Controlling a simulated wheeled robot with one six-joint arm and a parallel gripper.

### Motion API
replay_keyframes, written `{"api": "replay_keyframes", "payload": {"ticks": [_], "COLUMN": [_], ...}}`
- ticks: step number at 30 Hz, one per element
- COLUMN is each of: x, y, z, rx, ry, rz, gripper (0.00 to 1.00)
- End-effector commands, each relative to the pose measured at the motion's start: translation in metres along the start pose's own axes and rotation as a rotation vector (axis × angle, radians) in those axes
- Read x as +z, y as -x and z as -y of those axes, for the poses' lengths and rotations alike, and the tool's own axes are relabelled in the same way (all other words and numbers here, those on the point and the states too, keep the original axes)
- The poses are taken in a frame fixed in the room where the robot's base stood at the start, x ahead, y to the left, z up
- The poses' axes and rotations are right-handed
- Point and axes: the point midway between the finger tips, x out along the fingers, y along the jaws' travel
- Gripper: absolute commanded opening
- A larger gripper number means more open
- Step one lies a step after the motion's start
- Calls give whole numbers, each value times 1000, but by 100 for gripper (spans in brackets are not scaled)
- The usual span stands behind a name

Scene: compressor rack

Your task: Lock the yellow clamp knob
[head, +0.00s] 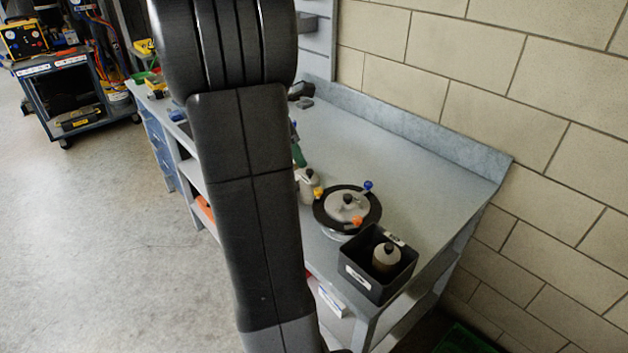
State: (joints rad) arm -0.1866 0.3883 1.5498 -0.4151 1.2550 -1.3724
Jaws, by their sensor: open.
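A round pot with a grey lid (346,201) and a wide dark rim stands on the grey workbench, right of my arm. The yellow clamp knob (318,191) is at the left side of the rim, close to my arm's edge. A blue knob (368,185) stands up at the back right of the rim, and an orange knob (357,221) is at its front. The knobs are too small to tell whether any is locked. My own arm link fills the middle of the view. My gripper is not in view.
A black bin (362,280) holding a brown bottle (386,257) stands at the bench's front right corner. A pale bottle (306,184) stands just left of the pot. The bench top (420,185) behind the pot is clear up to the block wall. A tool cart (75,95) stands far left.

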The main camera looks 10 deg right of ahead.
Motion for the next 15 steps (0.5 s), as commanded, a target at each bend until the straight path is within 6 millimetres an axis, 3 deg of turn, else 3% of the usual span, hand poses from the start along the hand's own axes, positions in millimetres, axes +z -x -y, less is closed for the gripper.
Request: {"api": "replay_keyframes", "payload": {"ticks": [9,15], "x": [0,0], "y": [-69,-103], "z": [2,2], "rx": [-6,-4], "ry": [-2,-1], "rz": [-1,-1], "gripper": [43,43]}}
